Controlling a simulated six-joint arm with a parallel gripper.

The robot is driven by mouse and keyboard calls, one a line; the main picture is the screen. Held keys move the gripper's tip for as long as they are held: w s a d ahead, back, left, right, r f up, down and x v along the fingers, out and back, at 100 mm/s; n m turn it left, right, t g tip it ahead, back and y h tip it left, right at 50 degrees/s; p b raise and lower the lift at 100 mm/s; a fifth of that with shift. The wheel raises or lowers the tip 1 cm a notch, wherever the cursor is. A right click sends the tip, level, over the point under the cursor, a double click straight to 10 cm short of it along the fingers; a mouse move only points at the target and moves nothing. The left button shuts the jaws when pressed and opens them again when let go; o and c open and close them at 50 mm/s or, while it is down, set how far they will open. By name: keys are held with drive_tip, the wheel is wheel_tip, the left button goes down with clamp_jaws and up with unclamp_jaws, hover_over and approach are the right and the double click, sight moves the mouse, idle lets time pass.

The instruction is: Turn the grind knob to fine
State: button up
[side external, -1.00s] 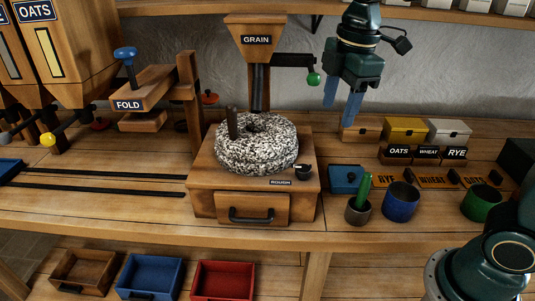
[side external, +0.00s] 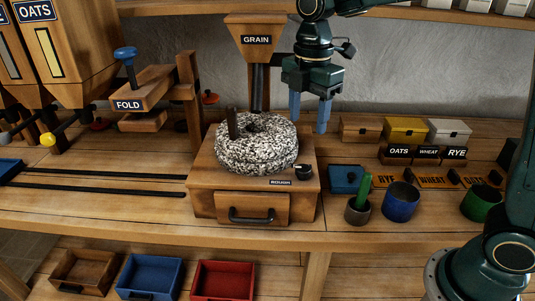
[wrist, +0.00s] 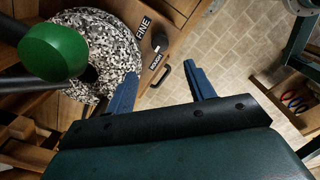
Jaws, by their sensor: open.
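The grind knob (side external: 303,171) is a small black knob with a light mark, on the mill base's right front corner beside the ROUGH label (side external: 281,183). In the wrist view the knob (wrist: 160,43) sits between the FINE label (wrist: 143,23) and the ROUGH label (wrist: 156,60). My gripper (side external: 309,128) is open and empty, with blue fingers pointing down, above and behind the knob. In the wrist view its fingers (wrist: 160,82) are spread apart, and the knob lies beyond them, untouched.
The speckled millstone (side external: 256,145) stands left of the knob, with an upright handle. A blue box (side external: 345,179) and a cup with a green item (side external: 359,211) stand right of the mill.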

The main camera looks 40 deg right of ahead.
sight(303, 168)
wheel_tip(303, 168, down, 12)
drive_tip(key=shift+f, duration=0.1)
idle(0.5)
drive_tip(key=c, duration=1)
